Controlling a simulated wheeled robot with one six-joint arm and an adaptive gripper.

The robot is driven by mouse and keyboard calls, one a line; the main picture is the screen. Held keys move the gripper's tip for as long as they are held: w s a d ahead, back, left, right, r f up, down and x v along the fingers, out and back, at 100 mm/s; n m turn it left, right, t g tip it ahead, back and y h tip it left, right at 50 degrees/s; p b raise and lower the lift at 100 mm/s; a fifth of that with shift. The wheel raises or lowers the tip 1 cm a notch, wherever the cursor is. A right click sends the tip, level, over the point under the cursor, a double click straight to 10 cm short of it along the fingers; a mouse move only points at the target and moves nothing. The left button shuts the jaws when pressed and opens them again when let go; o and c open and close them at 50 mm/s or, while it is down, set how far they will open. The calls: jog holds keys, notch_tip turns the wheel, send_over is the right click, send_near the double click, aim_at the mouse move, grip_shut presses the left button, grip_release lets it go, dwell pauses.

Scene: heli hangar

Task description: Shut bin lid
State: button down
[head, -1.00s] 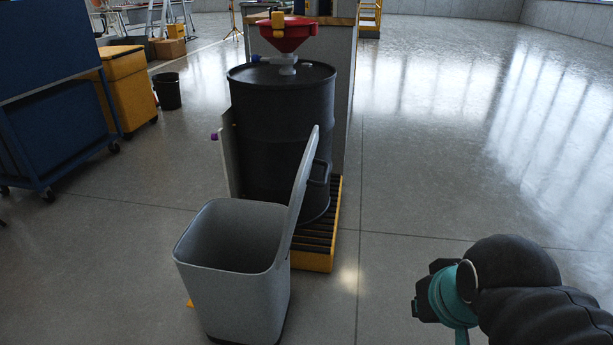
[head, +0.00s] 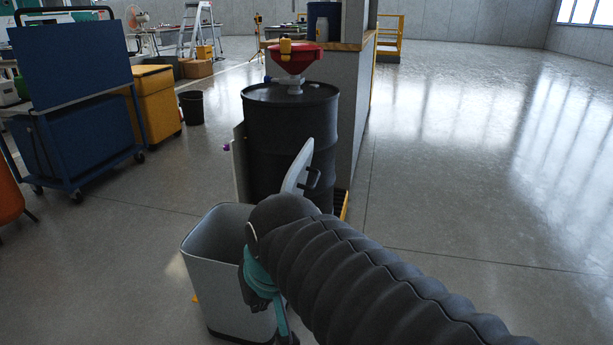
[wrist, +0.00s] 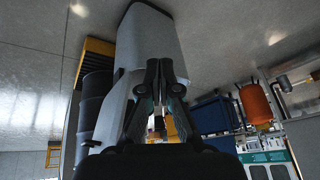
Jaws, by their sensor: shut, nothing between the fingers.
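The grey bin (head: 212,285) stands on the floor in the head view, its top open. Its lid (head: 298,168) stands up from the right side of the rim, with a dark handle on its outer face. My arm hides the lid's lower part and the bin's right side. My gripper (head: 285,325) points down in front of the bin's right side; its tips are partly hidden. In the wrist view, my gripper (wrist: 158,82) is shut and empty, with the bin (wrist: 150,38) beyond the fingers. I cannot tell whether it touches the bin.
A black drum (head: 290,130) with a red funnel (head: 292,58) stands close behind the lid, by a partition wall (head: 357,110). A blue cart (head: 80,130), a yellow cabinet (head: 156,105) and a black bucket (head: 191,107) are at the left. The floor at the right is clear.

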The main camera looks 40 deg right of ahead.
jog(key=w+d+r+m+t+y+p, duration=0.1)
jog(key=w+d+r+m+y+p, duration=0.2)
jog(key=d+m, duration=0.7)
jog(key=w+d+r+m+y+p, duration=0.15)
jog(key=w+d+r+m, duration=0.4)
jog(key=d, duration=0.85)
jog(key=w+d+r+m+t+y+p, duration=0.1)
jog(key=w+d+r+m+p, duration=0.15)
jog(key=d+m, duration=0.9)
jog(key=w+a+f+n+b, duration=0.1)
jog(key=w+a+f, duration=0.4)
jog(key=w+f, duration=0.2)
jog(key=shift+w+a+f, duration=0.15)
jog(key=shift+w+a, duration=0.25)
jog(key=shift+w, duration=0.35)
